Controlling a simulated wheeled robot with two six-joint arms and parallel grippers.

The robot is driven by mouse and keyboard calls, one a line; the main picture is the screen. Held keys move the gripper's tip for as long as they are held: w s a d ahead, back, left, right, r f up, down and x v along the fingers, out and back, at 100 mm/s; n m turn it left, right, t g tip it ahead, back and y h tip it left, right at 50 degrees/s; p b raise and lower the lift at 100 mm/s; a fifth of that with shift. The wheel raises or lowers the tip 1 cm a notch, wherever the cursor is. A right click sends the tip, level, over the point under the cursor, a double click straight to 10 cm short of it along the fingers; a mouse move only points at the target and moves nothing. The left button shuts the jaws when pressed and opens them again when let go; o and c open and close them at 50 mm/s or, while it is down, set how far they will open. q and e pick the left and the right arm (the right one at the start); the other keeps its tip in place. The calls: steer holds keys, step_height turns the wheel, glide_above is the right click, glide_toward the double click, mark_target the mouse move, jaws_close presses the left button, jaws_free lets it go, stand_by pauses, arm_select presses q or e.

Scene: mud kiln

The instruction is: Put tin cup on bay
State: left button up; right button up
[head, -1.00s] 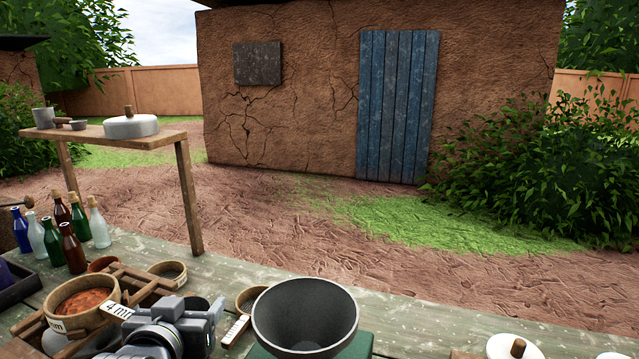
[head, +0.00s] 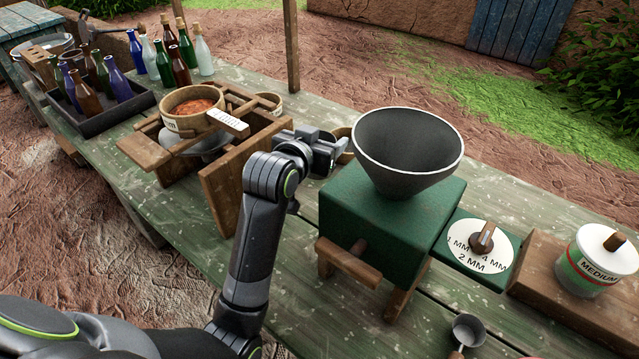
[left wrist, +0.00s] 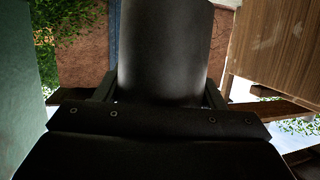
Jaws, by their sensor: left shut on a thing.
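My left gripper (head: 328,152) is between the wooden frame and the green grinder in the head view. It is shut on a dark grey cylinder, which appears to be the tin cup (left wrist: 165,50); it fills the middle of the left wrist view. In the head view the cup is mostly hidden by the gripper. I cannot tell whether it touches the bench. No part is clearly marked as the bay; a wooden frame (head: 240,170) with upright boards stands left of the gripper. My right gripper is not in view.
A green grinder (head: 385,225) with a wide hopper (head: 408,150) stands right of the gripper. A sieve (head: 195,108) sits on the frame. A jar (head: 600,262), a dial (head: 478,246) and a small handled scoop (head: 467,332) are at the right. Bottles (head: 85,98) stand at the left.

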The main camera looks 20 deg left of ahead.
arm_select(q)
steer(key=shift+w+d+f+b, duration=0.1)
steer(key=shift+w+f+b, duration=0.2)
steer(key=shift+f, duration=1.85)
steer(key=shift+w+d+f+b, duration=0.15)
steer(key=shift+w+f, duration=0.1)
steer(key=shift+f, duration=1.9)
steer(key=shift+w+f+b, duration=0.25)
steer(key=shift+w+f, duration=0.05)
steer(key=shift+f, duration=1.85)
steer(key=shift+f, duration=0.15)
steer(key=o, duration=1.1)
steer(key=shift+c, duration=0.2)
